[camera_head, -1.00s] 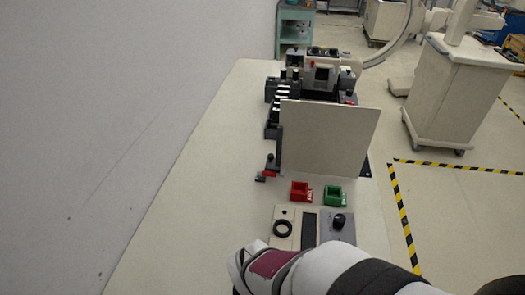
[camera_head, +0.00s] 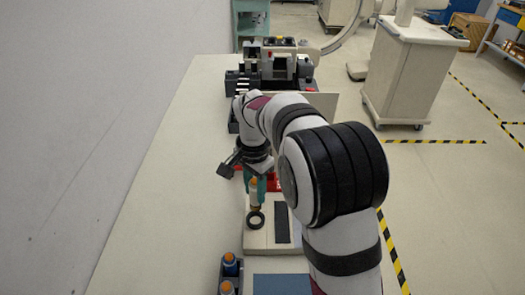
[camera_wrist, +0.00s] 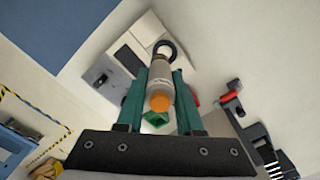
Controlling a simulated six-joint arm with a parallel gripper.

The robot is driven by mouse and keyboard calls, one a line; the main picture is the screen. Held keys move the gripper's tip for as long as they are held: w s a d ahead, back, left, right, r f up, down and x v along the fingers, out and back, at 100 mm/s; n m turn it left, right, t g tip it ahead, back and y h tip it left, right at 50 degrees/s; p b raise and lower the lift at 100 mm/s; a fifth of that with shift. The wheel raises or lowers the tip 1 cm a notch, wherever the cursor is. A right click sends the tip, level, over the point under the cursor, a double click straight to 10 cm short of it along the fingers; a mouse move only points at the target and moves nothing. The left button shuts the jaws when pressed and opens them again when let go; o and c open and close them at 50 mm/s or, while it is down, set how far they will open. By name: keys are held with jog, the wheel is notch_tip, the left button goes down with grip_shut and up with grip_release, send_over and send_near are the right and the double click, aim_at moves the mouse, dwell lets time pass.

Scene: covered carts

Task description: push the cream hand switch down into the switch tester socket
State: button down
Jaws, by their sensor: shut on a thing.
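The cream hand switch (camera_head: 254,194), with an orange cap, is upright or nearly so between the teal fingers of my gripper (camera_head: 260,185). In the wrist view my gripper (camera_wrist: 163,74) is shut on the cream hand switch (camera_wrist: 160,72), its orange end towards the camera. The switch tester (camera_head: 268,240) is a cream and grey box. Its socket is a black ring (camera_head: 256,220), which also shows in the wrist view (camera_wrist: 166,48) beyond the switch's far end. The lower end is close to the ring; I cannot tell whether it touches or has entered.
A dark rack (camera_head: 231,273) with orange-capped switches stands at the lower left, beside a blue mat (camera_head: 282,285). A pale upright board (camera_head: 325,106) is behind my arm. A green tray (camera_wrist: 155,118) lies beyond the tester. The table's left side is clear.

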aim_at(255, 209)
jog(key=shift+w+a+f, duration=0.1)
jog(key=shift+w+f, duration=0.1)
jog(key=shift+w, duration=0.3)
jog(key=shift+w+f, duration=0.1)
jog(key=shift+f, duration=2.7)
jog(key=shift+n, duration=0.3)
jog(key=shift+f, duration=2.05)
jog(key=shift+c, duration=2.3)
grip_release()
jog(key=shift+r, duration=0.1)
notch_tip(255, 209, up, 16)
jog(key=shift+f, duration=0.15)
